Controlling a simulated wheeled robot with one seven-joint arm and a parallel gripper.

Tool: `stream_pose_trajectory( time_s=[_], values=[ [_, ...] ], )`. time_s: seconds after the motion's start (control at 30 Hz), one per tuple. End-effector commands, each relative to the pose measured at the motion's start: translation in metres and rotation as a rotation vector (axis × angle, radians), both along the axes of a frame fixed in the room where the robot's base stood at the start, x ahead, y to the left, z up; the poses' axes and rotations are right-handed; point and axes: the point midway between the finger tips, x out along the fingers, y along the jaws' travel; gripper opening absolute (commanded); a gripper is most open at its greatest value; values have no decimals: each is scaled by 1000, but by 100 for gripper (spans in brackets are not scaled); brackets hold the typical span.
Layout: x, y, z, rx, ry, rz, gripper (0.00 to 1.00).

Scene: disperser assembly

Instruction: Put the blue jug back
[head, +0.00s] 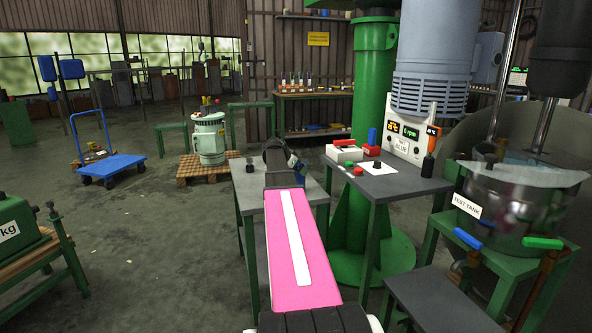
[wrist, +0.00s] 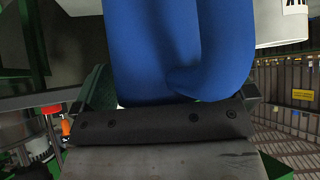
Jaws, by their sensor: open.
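The blue jug (wrist: 150,45) fills the upper middle of the wrist view, with its curved handle (wrist: 220,50) on the right. It is very close to my gripper (wrist: 172,95), whose dark body with screws crosses the view below it. In the head view, a small dark blue part of the jug (head: 296,163) shows beside my gripper (head: 281,158) over the grey table. My gripper is open. Its own body hides the jug's near end, and I cannot tell whether the fingers touch the jug.
The small grey table (head: 249,190) stands beneath my gripper. To its right are a green column (head: 375,80) and a table (head: 400,182) with a control box (head: 408,130). The test tank (head: 510,200) stands far right. The floor at left is mostly clear.

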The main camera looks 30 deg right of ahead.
Motion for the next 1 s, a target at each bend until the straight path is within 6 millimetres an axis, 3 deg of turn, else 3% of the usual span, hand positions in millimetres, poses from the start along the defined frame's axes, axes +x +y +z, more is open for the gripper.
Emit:
stream_pose_trajectory(
  time_s=[0.17,0.6,1.0],
  values=[
    [-2,11,13,-1,-2,1,100],
    [-11,69,70,-1,-2,1,100],
    [-13,84,86,0,0,0,100]
  ],
)
